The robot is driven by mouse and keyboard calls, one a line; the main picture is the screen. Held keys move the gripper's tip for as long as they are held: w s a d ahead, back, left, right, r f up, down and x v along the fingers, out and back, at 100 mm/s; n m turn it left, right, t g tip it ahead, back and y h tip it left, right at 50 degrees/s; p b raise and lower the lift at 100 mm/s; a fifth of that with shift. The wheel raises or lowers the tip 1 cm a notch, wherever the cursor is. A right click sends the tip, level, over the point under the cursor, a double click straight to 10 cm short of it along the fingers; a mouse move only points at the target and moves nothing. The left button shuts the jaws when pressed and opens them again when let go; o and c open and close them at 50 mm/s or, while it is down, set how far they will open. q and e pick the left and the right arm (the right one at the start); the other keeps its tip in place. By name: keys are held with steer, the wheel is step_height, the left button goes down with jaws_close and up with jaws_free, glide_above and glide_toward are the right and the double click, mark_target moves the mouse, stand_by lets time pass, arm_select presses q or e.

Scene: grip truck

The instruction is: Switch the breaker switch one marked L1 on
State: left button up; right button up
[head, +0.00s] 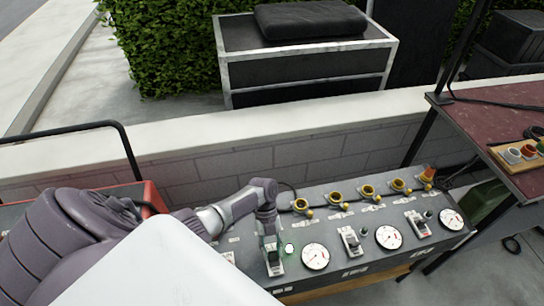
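A grey control panel (340,272) slopes across the lower right of the head view. It carries a row of breaker switches: a left one (274,264), a middle one (351,243) and a right one (418,225). Their labels are too small to read, so I cannot tell which is L1. My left gripper (267,238) points down at the left switch, right over its upper part and hiding it. I cannot tell whether it touches the lever or whether its fingers are open. A pale green light glows beside it. My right gripper is out of view.
Round white dials (316,257) sit between the switches. Several yellow-ringed sockets (335,197) line the panel's back edge. A low block wall (300,153) runs behind. A dark red table (500,128) stands at the right.

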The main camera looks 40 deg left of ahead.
arm_select(q)
steer(key=shift+o, duration=1.4)
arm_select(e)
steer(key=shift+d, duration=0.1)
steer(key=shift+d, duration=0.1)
arm_select(q)
steer(key=shift+r, duration=0.1)
steer(key=v, duration=1.1)
steer(key=shift+w+a+r, duration=0.2)
steer(key=shift+r, duration=0.1)
